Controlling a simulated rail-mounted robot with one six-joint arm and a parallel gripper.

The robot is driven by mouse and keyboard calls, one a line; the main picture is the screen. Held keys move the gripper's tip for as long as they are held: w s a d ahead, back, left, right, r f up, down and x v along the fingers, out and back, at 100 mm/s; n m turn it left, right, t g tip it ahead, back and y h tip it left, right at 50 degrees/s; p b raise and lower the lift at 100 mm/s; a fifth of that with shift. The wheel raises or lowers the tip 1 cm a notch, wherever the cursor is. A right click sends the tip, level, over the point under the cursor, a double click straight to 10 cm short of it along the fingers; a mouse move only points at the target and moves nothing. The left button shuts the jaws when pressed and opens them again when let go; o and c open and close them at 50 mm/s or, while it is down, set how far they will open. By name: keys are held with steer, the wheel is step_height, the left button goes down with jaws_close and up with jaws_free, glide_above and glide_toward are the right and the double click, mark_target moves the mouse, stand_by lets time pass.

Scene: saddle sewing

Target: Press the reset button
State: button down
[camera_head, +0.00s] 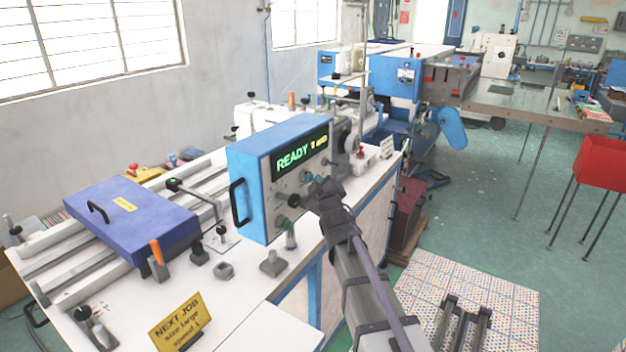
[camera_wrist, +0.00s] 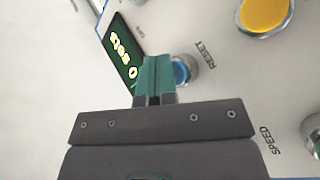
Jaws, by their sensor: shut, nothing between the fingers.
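The reset button (camera_wrist: 181,70) is a round blue button in a metal ring on the pale panel, beside the printed word RESET. In the wrist view my gripper (camera_wrist: 156,62) has its green fingertips together with nothing between them. The fingertips lie just left of the button and hide part of its left side. I cannot tell whether they touch the panel. In the head view my gripper (camera_head: 318,190) is in front of the blue control box (camera_head: 250,184), whose display (camera_head: 302,152) reads READY. There the arm hides part of the panel, and I cannot make out the reset button.
A large yellow button (camera_wrist: 265,14) lies up and right of the reset button. A knob (camera_wrist: 316,134) near the SPEED label is at the right edge. A yellow NEXT JOB sign (camera_head: 180,320) stands on the white bench.

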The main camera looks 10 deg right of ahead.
steer(key=shift+d, duration=0.1)
steer(key=shift+s+d, duration=0.6)
steer(key=s+d, duration=0.3)
steer(key=shift+s+d, duration=0.15)
steer(key=shift+d, duration=0.25)
stand_by(0.5)
